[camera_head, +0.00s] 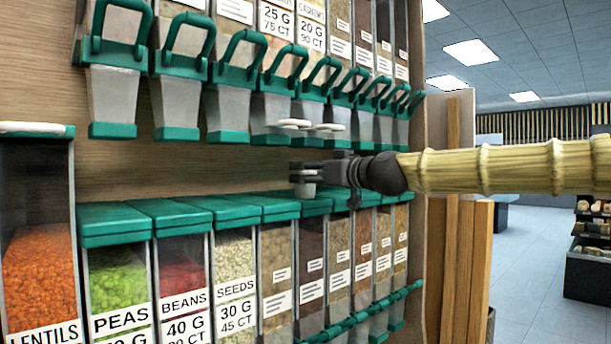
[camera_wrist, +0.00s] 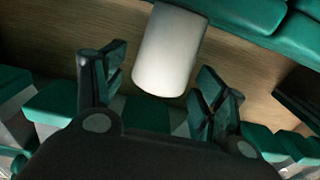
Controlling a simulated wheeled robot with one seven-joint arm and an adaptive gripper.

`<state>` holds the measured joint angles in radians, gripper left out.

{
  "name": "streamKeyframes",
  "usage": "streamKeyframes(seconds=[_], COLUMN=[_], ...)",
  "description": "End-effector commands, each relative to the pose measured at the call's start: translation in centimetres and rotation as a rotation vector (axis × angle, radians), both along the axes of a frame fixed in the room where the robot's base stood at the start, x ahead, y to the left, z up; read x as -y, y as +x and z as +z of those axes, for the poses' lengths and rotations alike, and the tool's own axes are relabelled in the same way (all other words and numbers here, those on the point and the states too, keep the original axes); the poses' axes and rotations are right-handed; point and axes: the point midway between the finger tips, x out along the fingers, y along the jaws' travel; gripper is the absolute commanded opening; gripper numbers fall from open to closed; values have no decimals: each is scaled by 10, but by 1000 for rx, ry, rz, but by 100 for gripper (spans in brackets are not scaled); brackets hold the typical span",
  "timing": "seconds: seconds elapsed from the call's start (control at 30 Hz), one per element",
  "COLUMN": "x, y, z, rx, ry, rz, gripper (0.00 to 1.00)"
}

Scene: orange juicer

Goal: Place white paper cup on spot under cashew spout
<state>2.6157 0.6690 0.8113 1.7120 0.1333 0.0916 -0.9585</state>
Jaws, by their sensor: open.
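A white paper cup (camera_head: 305,190) stands on the green lids of the lower bins. In the wrist view the cup (camera_wrist: 168,52) is a plain white cylinder, shown tilted. My gripper (camera_head: 305,171) is at the cup from the right in the head view and partly covers it. In the wrist view my gripper (camera_wrist: 160,68) is open, with the cup between or just beyond its fingertips; contact cannot be told. The cashews label (camera_head: 313,12) is on an upper bin at the top of the head view. Which green spout belongs to it is unclear.
Green spouts with loop handles (camera_head: 240,65) hang in a row above my gripper. White round rims (camera_head: 295,123) show close under them. Lower bins with green lids (camera_head: 110,222) line the shelf. A wooden upright (camera_head: 478,260) stands at right; the aisle floor (camera_head: 545,270) is clear.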

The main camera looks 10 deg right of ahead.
Motion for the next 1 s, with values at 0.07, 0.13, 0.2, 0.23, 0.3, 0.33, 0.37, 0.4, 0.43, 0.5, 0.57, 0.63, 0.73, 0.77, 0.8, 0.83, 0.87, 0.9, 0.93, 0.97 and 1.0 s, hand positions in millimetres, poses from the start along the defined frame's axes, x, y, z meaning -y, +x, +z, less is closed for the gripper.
streamKeyframes(seconds=[0.07,0.13,0.2,0.23,0.3,0.33,0.37,0.4,0.43,0.5,0.57,0.63,0.73,0.77,0.8,0.83,0.87,0.9,0.93,0.97,1.0], x=[7,13,18,20,25,27,30,33,35,40,44,48,54,55,56,57,57,58,58,58,59], y=[-10,-17,-25,-27,-35,-38,-41,-45,-48,-55,-60,-66,-72,-74,-76,-77,-78,-79,-80,-80,-80], z=[-1,-1,-1,-1,0,-1,-1,-1,-1,-1,-1,0,-1,-1,0,0,0,-1,-1,-1,0], rx=[3,2,2,2,3,2,2,2,2,3,1,2,2,1,1,1,1,0,0,0,0], ry=[0,0,0,0,1,0,1,1,0,0,0,0,1,1,1,1,1,0,0,0,0], rz=[0,-1,0,-1,-1,0,0,-1,-1,0,0,-1,-1,-1,-1,-1,0,0,0,0,0], gripper=[72,72,72,72,72,72,72,72,72,72,72,72,72,72,72,72,72,72,72,72,72])
